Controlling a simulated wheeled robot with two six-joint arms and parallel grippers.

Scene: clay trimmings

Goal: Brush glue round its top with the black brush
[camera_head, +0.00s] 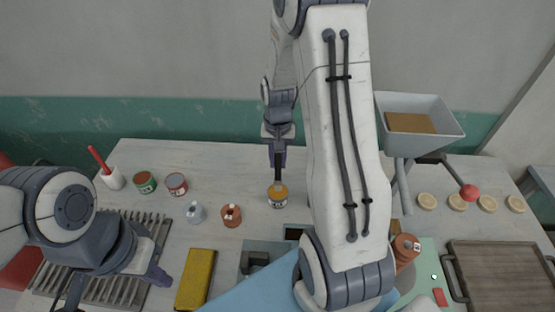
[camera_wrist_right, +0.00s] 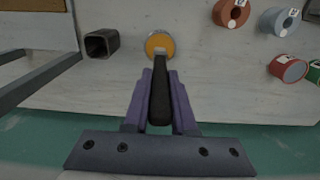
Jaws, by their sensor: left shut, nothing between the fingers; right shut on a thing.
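My right gripper (camera_head: 277,158) is shut on the black brush (camera_wrist_right: 160,98), whose handle lies between the purple fingers in the right wrist view. The brush points down at a small pot with a yellow-orange top (camera_head: 278,190), also seen in the wrist view (camera_wrist_right: 153,38). The brush's pale tip overlaps the pot's top there; I cannot tell whether it touches. My left gripper (camera_head: 158,277) is shut and empty over the left front of the table. Which object "its top" means is not clear from the frames.
A brown labelled piece (camera_head: 231,216) and a blue-grey one (camera_head: 196,213) stand left of the yellow pot. Red (camera_head: 176,184) and green (camera_head: 145,183) cans stand farther left. A yellow block (camera_head: 196,280) lies in front. A wooden tray (camera_head: 497,275) is at right.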

